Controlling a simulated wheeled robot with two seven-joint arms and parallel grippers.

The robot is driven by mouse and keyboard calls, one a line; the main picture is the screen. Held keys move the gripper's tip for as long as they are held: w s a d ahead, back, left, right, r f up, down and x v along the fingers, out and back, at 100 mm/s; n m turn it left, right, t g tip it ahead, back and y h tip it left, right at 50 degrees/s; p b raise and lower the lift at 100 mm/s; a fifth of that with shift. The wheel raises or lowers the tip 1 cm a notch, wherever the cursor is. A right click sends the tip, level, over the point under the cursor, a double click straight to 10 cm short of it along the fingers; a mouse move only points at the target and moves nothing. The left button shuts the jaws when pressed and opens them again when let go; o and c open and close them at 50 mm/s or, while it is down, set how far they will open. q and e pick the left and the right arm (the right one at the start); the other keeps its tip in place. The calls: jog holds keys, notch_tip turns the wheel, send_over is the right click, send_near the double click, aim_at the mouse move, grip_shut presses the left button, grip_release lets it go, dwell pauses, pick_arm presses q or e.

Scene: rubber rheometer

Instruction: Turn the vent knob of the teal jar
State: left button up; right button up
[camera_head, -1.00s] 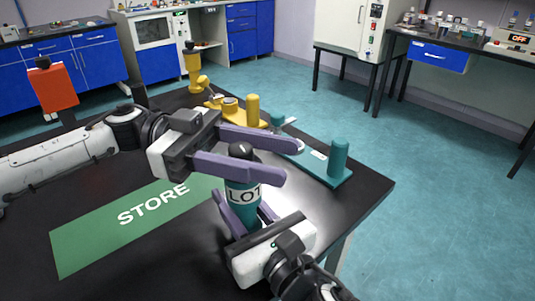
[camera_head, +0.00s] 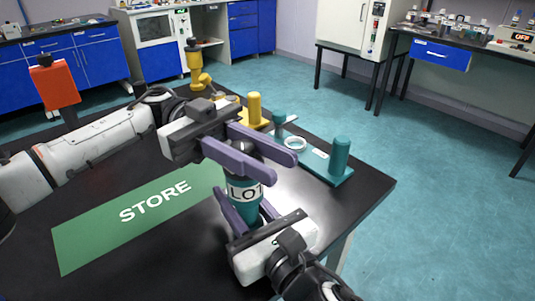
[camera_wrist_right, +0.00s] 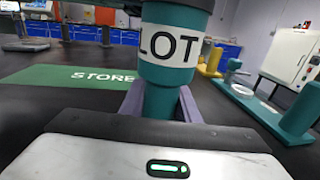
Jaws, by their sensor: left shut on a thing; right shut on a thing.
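The teal jar (camera_head: 246,213) with a white "LOT" label stands upright near the table's right front. It also fills the middle of the right wrist view (camera_wrist_right: 164,78). Its black vent knob (camera_head: 244,149) is on top, partly hidden by a finger. My left gripper (camera_head: 256,158) has its purple fingers on either side of the knob and is shut on it. My right gripper (camera_head: 242,222) is shut on the narrow lower part of the jar, which shows between its fingers in the right wrist view (camera_wrist_right: 162,103).
A green STORE mat (camera_head: 130,220) lies to the left. Behind the jar stand a teal fixture (camera_head: 337,178) with posts and a ring, and a yellow one (camera_head: 254,108).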

pick_arm(q)
jog(key=shift+s+a+m+g+y, duration=0.1)
jog(key=shift+a+m+g+y, duration=0.05)
jog(key=shift+m+g+y, duration=0.4)
jog(key=shift+s+a+m+g+y, duration=0.1)
jog(key=shift+m+g+y, duration=0.35)
jog(key=shift+y, duration=0.2)
jog(key=o, duration=1.1)
notch_tip(320, 180, up, 10)
